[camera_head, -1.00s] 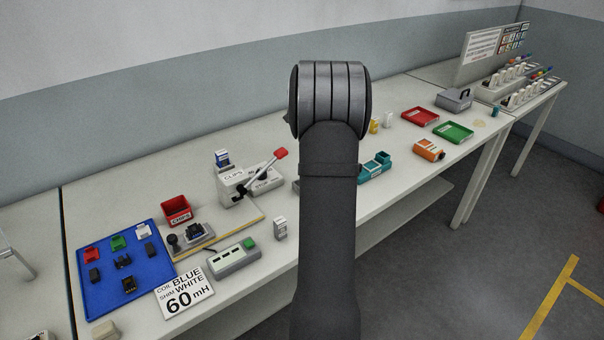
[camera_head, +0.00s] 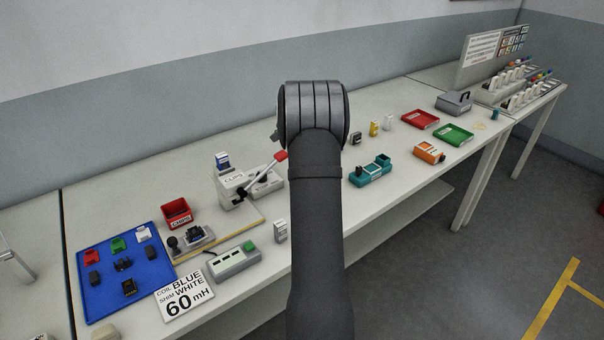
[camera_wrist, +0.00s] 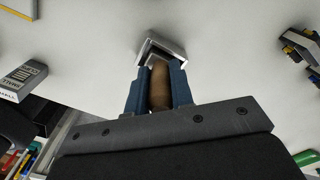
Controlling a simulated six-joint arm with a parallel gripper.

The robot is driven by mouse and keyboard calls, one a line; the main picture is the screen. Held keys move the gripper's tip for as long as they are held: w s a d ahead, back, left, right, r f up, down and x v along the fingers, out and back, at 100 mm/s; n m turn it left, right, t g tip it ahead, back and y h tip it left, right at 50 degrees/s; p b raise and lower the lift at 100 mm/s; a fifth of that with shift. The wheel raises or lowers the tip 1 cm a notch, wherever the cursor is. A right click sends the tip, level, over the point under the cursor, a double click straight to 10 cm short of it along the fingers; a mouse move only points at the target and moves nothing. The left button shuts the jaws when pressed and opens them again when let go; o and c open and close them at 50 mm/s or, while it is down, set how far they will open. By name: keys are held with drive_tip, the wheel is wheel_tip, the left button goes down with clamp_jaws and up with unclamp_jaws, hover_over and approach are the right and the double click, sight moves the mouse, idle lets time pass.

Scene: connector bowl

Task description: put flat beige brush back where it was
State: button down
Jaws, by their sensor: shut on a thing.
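In the wrist view, my gripper (camera_wrist: 160,77) has two blue fingers shut on a brown, rounded piece (camera_wrist: 160,95), which I take to be the handle of the brush. The flat beige part of the brush does not show clearly. Just past the fingertips is a small grey open-topped holder (camera_wrist: 176,47) with a dark inside. The far end of the brown piece overlaps its opening; I cannot tell whether it is inside or above it. In the head view, my own arm hides the gripper, the brush and this holder.
In the head view, a teal device (camera_head: 370,172) stands right of my arm, and a lever press (camera_head: 232,186) stands left. A blue tray (camera_head: 103,282) lies at the left. Red (camera_head: 420,119) and green (camera_head: 455,134) trays lie farther right. Bare bench surrounds the holder in the wrist view.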

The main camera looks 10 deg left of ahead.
drive_tip(key=c, duration=1.3)
unclamp_jaws()
drive_tip(key=shift+f, duration=0.1)
drive_tip(key=shift+o, duration=0.2)
wheel_tip(320, 180, up, 12)
drive_tip(key=shift+r, duration=0.15)
wheel_tip(320, 180, down, 12)
drive_tip(key=shift+f, duration=0.25)
drive_tip(key=shift+r, duration=2.15)
